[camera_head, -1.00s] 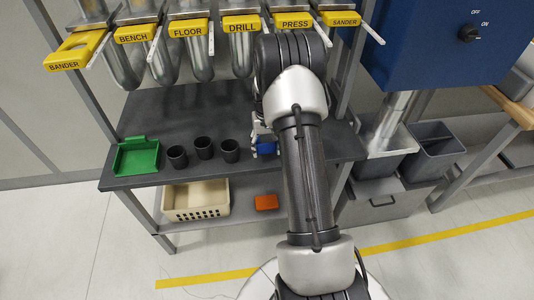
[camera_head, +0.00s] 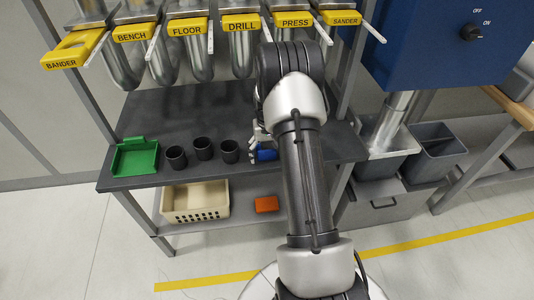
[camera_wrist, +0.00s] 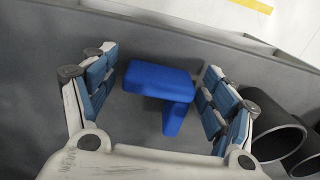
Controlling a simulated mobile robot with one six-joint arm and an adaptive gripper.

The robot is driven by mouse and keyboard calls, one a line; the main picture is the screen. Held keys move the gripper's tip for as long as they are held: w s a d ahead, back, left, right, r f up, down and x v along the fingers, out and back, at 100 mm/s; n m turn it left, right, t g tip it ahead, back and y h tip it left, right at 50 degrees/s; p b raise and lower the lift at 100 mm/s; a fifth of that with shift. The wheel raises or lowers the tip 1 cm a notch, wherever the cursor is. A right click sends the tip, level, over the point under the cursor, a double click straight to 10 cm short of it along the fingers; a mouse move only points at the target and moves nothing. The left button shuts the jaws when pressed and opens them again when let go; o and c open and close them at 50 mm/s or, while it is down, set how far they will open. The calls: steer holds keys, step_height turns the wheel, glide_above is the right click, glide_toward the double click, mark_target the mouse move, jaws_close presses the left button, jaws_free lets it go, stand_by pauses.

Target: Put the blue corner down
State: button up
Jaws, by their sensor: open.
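The blue corner (camera_wrist: 160,82) sits on the dark grey shelf top (camera_wrist: 270,70), between the two spread fingers of my gripper (camera_wrist: 155,95) in the wrist view. A gap shows on each side of it, so the fingers look apart from it. In the head view, part of the blue corner (camera_head: 267,153) shows at the left of my arm, near the front edge of the shelf top. My gripper (camera_head: 259,140) is open there and mostly hidden behind my arm.
Several black cups stand left of the blue corner, the nearest one (camera_head: 229,151) close by. A green tray (camera_head: 135,158) is further left. A beige basket (camera_head: 195,202) and an orange block (camera_head: 266,204) are on the lower shelf. Labelled yellow handles (camera_head: 240,23) hang above.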

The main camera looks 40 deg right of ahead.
step_height(320, 180, up, 8)
steer(key=p, duration=0.2)
steer(key=shift+p, duration=0.35)
steer(key=shift+f, duration=0.1)
stand_by(0.4)
